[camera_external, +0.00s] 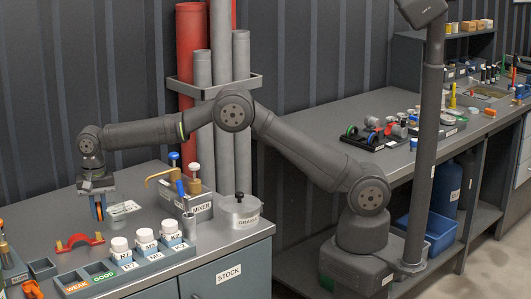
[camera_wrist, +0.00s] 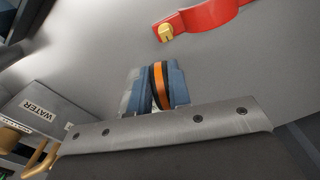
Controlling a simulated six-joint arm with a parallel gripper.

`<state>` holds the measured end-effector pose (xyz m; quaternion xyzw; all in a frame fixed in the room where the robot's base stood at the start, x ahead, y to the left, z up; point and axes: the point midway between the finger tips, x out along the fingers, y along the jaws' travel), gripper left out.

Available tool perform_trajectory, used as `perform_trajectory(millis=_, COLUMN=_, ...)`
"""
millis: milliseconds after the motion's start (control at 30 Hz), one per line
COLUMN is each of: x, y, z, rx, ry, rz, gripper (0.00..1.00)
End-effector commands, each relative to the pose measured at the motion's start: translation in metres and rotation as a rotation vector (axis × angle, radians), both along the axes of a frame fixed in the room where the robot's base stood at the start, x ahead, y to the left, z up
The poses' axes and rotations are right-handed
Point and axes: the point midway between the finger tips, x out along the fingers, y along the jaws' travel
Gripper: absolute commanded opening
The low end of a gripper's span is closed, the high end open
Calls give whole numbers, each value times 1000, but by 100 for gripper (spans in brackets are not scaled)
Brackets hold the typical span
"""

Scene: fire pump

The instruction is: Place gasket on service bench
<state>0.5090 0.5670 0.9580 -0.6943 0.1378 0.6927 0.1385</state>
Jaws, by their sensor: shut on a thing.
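My gripper (camera_external: 98,207) points down over the left part of the near grey bench (camera_external: 55,218). Its blue fingers are shut on a gasket (camera_external: 98,212), a thin ring with an orange face and dark edge. In the wrist view the gasket (camera_wrist: 158,85) stands on edge between the fingers (camera_wrist: 156,92), with the bare bench top (camera_wrist: 90,65) beyond. Its lower end is near the bench top; I cannot tell whether it touches. The fingers hide part of the ring.
A red curved bracket (camera_external: 79,241) lies in front of the gripper and shows in the wrist view (camera_wrist: 210,18). A rack of white-capped jars (camera_external: 145,236), a mixer box (camera_external: 196,207), and a lidded pot (camera_external: 239,212) stand to the right. WEAK and GOOD trays (camera_external: 88,280) are at the front.

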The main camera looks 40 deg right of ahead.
Motion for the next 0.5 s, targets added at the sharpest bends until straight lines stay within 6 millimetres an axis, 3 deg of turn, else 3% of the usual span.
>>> perform_trajectory(millis=333, x=0, y=0, z=-42, rx=-1, ry=2, rz=0, gripper=0)
perform_trajectory(millis=500, x=0, y=0, z=-47, rx=1, ry=-1, rz=0, gripper=0)
